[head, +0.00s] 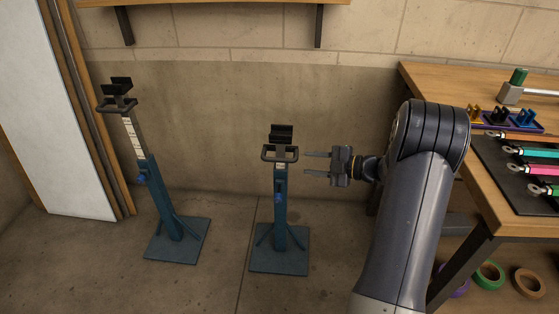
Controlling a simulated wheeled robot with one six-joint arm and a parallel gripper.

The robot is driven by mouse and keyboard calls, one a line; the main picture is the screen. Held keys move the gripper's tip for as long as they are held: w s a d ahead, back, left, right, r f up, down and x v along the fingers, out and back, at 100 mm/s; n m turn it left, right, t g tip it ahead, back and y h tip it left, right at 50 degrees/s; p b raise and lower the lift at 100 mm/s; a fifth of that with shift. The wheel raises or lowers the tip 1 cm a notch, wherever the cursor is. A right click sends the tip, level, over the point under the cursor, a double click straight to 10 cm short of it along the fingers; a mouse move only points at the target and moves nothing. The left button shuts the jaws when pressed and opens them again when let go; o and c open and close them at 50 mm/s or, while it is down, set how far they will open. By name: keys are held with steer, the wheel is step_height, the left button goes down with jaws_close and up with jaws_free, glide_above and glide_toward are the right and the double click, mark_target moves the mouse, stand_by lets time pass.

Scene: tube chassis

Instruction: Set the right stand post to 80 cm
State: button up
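The right stand (281,209) is a blue post on a square base plate, with a black handle and a black cradle on top. Its post sits low, with only a short pale strip showing below the handle. My gripper (317,164) is just right of this post, a little below the handle. Its two fingers are apart, point left toward the post, and hold nothing. I cannot tell whether they touch it. The left stand (162,195) is a like blue stand, raised higher, with a longer white scale showing. The scale marks are too small to read.
A wooden workbench (430,82) with tools on a dark mat (520,170) stands at the right. Several tape rolls (489,275) lie beneath it. A wall is behind the stands, with a shelf (215,2) above. The floor between and before the stands is clear.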

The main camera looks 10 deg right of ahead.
mark_target(288, 162)
steer(key=b+x, duration=0.2)
steer(key=x, duration=0.7)
steer(key=shift+s+f+b, duration=0.1)
steer(key=shift+b, duration=0.2)
steer(key=shift+w+a, duration=0.4)
steer(key=shift+a, duration=0.1)
steer(key=shift+c, duration=0.4)
jaws_close()
